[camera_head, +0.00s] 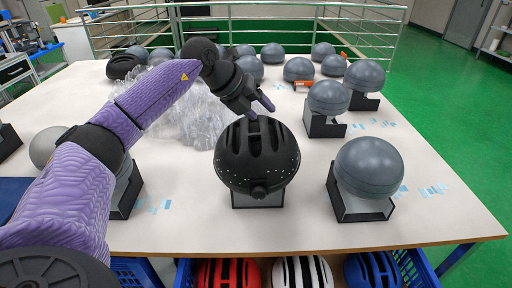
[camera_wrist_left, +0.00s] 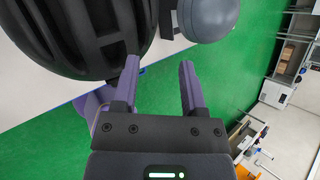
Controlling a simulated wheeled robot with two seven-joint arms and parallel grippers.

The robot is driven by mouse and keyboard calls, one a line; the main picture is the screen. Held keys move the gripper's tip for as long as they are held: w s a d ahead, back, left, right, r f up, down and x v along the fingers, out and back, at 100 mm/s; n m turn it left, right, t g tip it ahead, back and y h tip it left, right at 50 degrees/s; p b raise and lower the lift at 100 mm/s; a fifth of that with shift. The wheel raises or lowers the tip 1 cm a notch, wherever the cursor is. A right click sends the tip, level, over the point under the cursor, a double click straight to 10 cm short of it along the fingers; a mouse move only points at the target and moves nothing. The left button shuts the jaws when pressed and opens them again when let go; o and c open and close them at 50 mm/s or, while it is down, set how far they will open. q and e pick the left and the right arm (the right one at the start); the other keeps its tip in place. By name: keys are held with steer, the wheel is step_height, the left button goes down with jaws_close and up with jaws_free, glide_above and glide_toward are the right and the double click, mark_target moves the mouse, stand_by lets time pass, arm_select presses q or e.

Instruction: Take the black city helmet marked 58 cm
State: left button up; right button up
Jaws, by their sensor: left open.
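A black vented helmet (camera_head: 257,160) sits on a dark stand (camera_head: 245,200) at the middle of the table's front in the head view. Its size marking cannot be read. My left gripper (camera_head: 259,108) is open just behind and above the helmet's top rear, with its purple fingers close to the shell. In the left wrist view the helmet (camera_wrist_left: 75,35) fills the upper left, beside the left finger of the open gripper (camera_wrist_left: 158,80). Nothing is between the fingers, and I cannot tell whether a finger touches the shell. My right gripper is not in view.
A grey headform (camera_head: 369,167) stands on a black stand to the right, with more headforms behind. Crumpled clear plastic (camera_head: 180,105) lies behind my left arm. A blue crate (camera_head: 418,265) below the table's front edge holds red, white and blue helmets.

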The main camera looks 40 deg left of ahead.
mark_target(244, 126)
arm_select(q)
steer(key=s+a+r+n+g+y, duration=0.1)
steer(key=s+a+n+y, duration=0.15)
steer(key=a, duration=0.45)
steer(key=shift+m, duration=0.35)
steer(key=b+x, duration=0.1)
steer(key=x, duration=0.3)
steer(key=b+x, duration=0.2)
steer(key=x, duration=0.2)
steer(key=shift+s+a+f, duration=0.1)
steer(key=shift+s+f, duration=0.05)
steer(key=shift+f, duration=0.55)
steer(key=shift+r, duration=0.1)
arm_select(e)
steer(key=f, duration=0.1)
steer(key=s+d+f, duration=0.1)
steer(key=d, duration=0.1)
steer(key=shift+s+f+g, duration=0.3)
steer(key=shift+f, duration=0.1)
arm_select(q)
steer(key=c, duration=0.7)
jaws_close()
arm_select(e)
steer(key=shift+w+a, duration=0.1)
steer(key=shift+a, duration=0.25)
